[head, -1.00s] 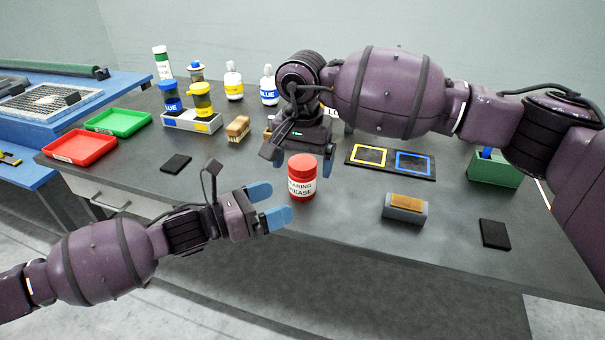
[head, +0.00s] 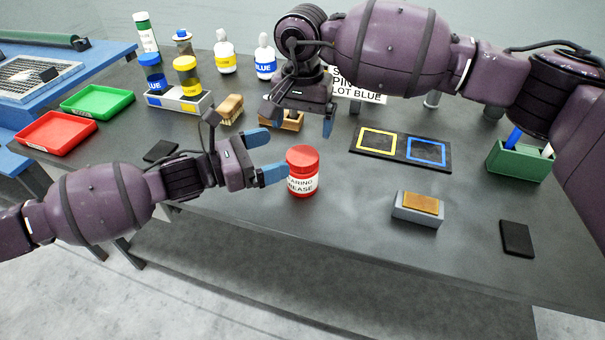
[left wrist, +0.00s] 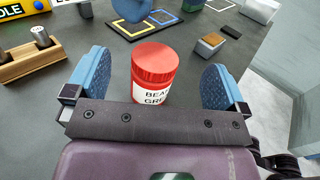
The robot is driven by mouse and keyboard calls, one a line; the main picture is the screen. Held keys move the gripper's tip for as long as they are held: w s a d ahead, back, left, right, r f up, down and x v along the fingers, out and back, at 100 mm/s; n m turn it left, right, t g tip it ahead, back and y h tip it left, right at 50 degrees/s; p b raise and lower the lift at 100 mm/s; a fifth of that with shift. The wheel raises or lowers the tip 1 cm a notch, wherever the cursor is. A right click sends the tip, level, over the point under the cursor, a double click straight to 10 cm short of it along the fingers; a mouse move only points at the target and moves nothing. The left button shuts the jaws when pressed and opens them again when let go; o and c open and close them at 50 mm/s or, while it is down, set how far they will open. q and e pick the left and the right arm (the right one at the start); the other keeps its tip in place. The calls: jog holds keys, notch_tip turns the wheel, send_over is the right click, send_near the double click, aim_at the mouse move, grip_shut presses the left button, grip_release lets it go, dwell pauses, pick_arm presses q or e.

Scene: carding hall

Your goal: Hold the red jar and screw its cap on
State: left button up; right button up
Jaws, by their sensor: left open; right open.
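The red jar (head: 302,184) stands upright on the dark bench, its white label partly readable. A red cap (head: 302,157) sits on top of it; I cannot tell how tight it is. My left gripper (head: 272,156) is open just left of the jar, its blue fingers pointing toward it. In the left wrist view the jar (left wrist: 152,92) stands between and slightly beyond the two open fingers, with a gap on each side. My right gripper (head: 299,120) is open and empty, above and behind the jar, fingers pointing down.
A grey block with a brown top (head: 417,208) and a black pad (head: 517,238) lie right of the jar. Behind are a mat with yellow and blue squares (head: 400,148) and a green box (head: 519,162). A wooden brush (head: 231,109) and bottle tray (head: 180,101) stand back left.

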aim_at(303, 170)
pick_arm(q)
notch_tip(303, 170, down, 8)
jog(key=shift+r, duration=0.25)
jog(key=x, duration=0.6)
jog(key=shift+f, duration=0.1)
jog(key=shift+x, duration=0.8)
jog(key=shift+c, duration=0.3)
